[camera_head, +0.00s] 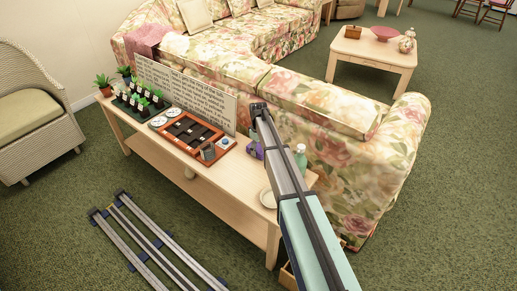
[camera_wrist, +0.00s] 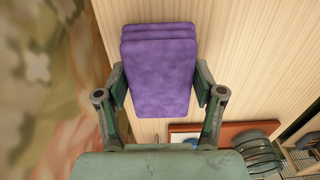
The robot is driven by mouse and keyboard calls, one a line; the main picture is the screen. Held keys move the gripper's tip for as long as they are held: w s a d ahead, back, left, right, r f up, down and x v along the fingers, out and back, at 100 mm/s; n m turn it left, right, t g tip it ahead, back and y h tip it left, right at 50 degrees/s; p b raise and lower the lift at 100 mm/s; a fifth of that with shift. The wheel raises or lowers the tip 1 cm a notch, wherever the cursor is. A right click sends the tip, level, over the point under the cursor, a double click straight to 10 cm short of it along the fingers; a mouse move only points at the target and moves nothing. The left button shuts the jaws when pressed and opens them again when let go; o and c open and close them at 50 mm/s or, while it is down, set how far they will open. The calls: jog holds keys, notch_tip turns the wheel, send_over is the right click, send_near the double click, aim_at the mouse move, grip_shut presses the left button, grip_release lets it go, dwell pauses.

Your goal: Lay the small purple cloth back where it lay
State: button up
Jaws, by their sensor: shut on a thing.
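The small purple cloth (camera_wrist: 160,70) is a folded, layered block in the wrist view. My gripper (camera_wrist: 161,88) has one finger on each side of it and is shut on it. The pale wooden console table (camera_wrist: 222,45) shows behind the cloth; I cannot tell how much gap is between them. In the head view the purple cloth (camera_head: 254,151) shows small beside my arm, over the table's right half, near the sofa back. My arm hides part of the table there, and the fingers are hard to make out.
An orange-red tray (camera_head: 218,133) with dark compartments and a dark ribbed cup (camera_head: 208,152) lie left of the cloth. A text board (camera_head: 185,91) stands behind. A green bottle (camera_head: 301,155) and white dish (camera_head: 267,198) stand right. The floral sofa (camera_head: 345,145) borders the table.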

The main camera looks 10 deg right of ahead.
aim_at(258, 147)
jog(key=shift+f, duration=0.15)
jog(key=o, duration=1)
notch_tip(258, 147, up, 12)
jog(key=shift+r+b, duration=0.15)
jog(key=shift+b, duration=0.35)
